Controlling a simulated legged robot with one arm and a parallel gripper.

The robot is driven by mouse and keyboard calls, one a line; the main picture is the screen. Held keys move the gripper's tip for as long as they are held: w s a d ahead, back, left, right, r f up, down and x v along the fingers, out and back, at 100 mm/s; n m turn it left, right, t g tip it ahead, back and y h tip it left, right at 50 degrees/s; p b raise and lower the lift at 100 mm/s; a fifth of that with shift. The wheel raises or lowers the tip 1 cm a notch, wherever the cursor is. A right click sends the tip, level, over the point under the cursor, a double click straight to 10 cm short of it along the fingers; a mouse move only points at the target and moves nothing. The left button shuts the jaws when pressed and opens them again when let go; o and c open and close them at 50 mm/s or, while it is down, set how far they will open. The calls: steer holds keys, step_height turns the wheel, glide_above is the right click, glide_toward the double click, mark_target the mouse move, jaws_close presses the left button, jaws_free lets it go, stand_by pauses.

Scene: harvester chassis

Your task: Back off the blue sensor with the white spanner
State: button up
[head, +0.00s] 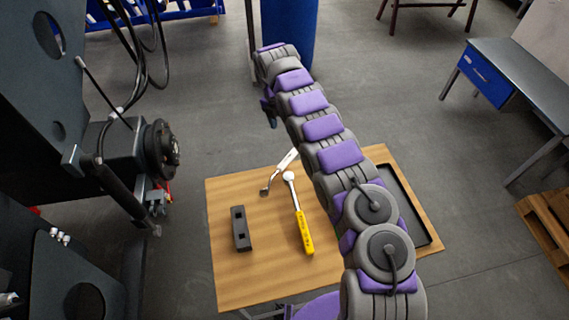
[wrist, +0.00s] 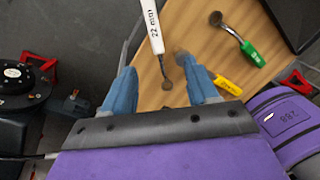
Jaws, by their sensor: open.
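The white spanner (head: 286,160) lies near the far edge of the wooden table top, its grey end toward the table's middle. In the wrist view its white handle (wrist: 153,28), marked 22 mm, shows between and beyond my fingertips. My gripper (wrist: 155,66) is open, with its blue fingers apart and nothing held. In the head view my gripper (head: 270,112) is small and partly hidden by my arm, beyond the table's far edge. I cannot make out a blue sensor in either view.
A yellow-handled ratchet (head: 302,222) and a dark block with square holes (head: 240,230) lie on the table (head: 230,285). A green-handled tool (wrist: 250,52) lies there too. A black tray (head: 424,238) is at the right. The dark chassis (head: 30,130) with a round hub (head: 160,148) stands left.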

steer(key=f, duration=0.1)
steer(key=b, duration=0.2)
glide_above(284, 161)
steer(key=f, duration=1.1)
steer(key=shift+w+f, duration=0.2)
steer(key=shift+w, duration=0.15)
steer(key=f, duration=0.2)
steer(key=f+b, duration=0.2)
steer(key=f, duration=0.1)
steer(key=shift+s+f, duration=0.3)
steer(key=shift+r, duration=0.1)
jaws_close()
